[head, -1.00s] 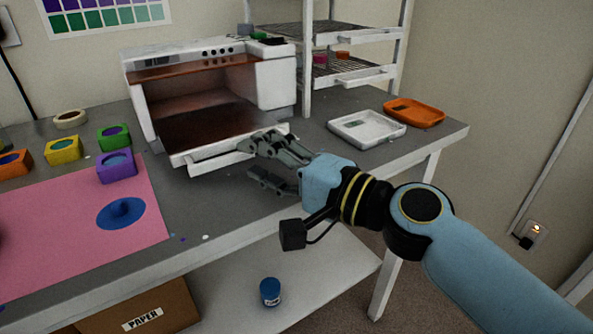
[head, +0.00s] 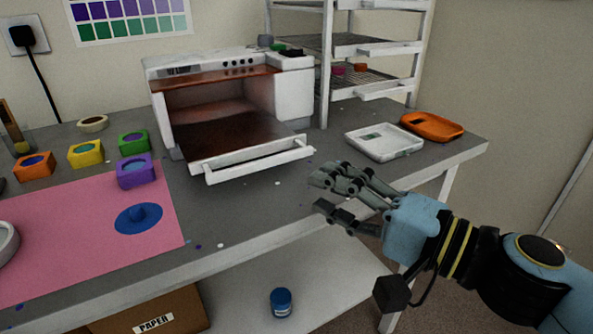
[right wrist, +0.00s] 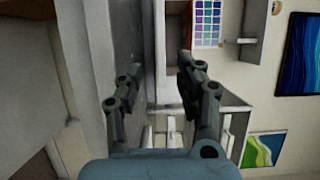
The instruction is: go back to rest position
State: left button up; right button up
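My right gripper (head: 318,192) is open and empty in the head view, in the air by the table's front edge, right of and below the oven's lowered door. In the right wrist view its two fingers (right wrist: 152,75) stand well apart with nothing between them. The white oven (head: 225,105) stands on the grey table (head: 270,205) with its door (head: 258,161) folded down and its inside bare. My left gripper does not show in either view now.
A pink mat (head: 85,235) with a blue resin puddle (head: 138,217) lies at left, with several coloured moulds (head: 136,173) behind. A white tray (head: 384,142) and an orange tray (head: 432,127) lie by the rack (head: 327,70). A blue jar (head: 281,302) is on the lower shelf.

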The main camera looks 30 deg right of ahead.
jog(key=s+a+f+n+g+y, duration=0.2)
jog(key=s+a+f+n+g, duration=0.45)
jog(key=n, duration=0.55)
jog(key=s+d+f+n+g+h, duration=0.1)
jog(key=s+d+f+g+h, duration=0.25)
jog(key=d+h, duration=0.2)
jog(key=s+d+f+n+g+h, duration=0.1)
jog(key=s+d+f+g+h, duration=0.15)
jog(key=s+d+h, duration=0.35)
jog(key=s+d+f+g+y, duration=0.1)
jog(key=d+f, duration=0.1)
jog(key=f, duration=1.1)
jog(key=s+d+f+g, duration=0.1)
jog(key=f, duration=1.2)
jog(key=s+d+f+g, duration=0.1)
jog(key=s+f, duration=1.3)
jog(key=s, duration=0.3)
jog(key=shift+s+d+f+m, duration=0.15)
jog(key=shift+f+m, duration=0.15)
jog(key=shift+f, duration=0.1)
